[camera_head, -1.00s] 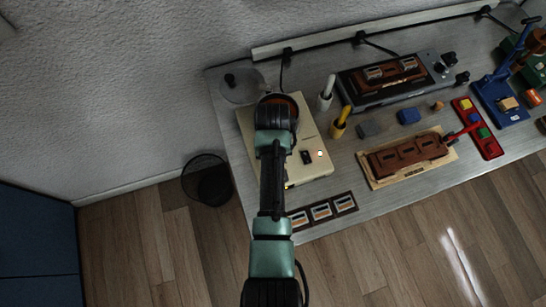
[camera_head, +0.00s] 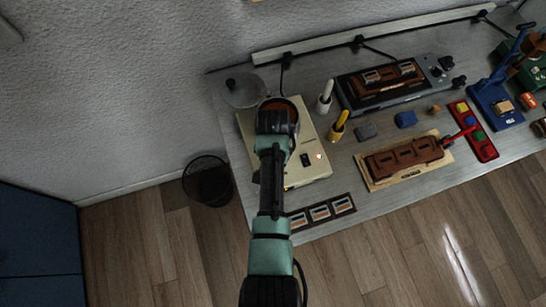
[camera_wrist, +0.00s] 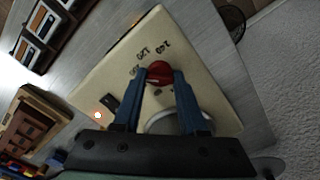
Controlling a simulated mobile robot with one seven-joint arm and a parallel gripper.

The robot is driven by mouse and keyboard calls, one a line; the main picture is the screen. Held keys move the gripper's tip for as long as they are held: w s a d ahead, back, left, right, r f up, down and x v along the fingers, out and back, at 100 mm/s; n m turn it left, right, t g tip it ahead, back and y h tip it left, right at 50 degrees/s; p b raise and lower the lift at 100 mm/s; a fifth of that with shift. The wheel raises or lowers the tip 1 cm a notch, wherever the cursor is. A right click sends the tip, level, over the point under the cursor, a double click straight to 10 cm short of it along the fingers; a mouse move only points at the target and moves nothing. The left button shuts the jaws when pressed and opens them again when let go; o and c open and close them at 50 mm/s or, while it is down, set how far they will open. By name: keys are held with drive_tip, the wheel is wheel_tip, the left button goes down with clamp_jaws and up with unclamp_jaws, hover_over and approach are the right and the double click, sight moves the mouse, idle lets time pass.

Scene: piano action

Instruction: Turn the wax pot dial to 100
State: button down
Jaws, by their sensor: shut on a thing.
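The wax pot's cream base (camera_head: 311,178) sits at the left end of the grey table, with a round pot of orange-brown wax (camera_head: 289,104) partly showing behind my wrist. In the wrist view, the red dial (camera_wrist: 159,69) sits on the cream base (camera_wrist: 200,62). My gripper (camera_wrist: 159,80) has its two blue fingers shut on the dial, one on each side. Printed 140 and 120 are readable beside the dial; a further mark is too blurred to read. The dial's pointer is not clear. In the head view my wrist hides the dial and fingertips.
A black switch (camera_head: 305,160) and a lit lamp (camera_head: 319,156) are on the base. A glass lid (camera_head: 243,92), white bottle (camera_head: 325,97) and yellow-handled tool (camera_head: 339,125) stand close by. A framed strip (camera_head: 320,211) lies at the front edge.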

idle(0.3)
drive_tip(key=shift+c, duration=2.3)
unclamp_jaws()
drive_tip(key=shift+r, duration=0.1)
wheel_tip(320, 180, up, 13)
drive_tip(key=b, duration=0.2)
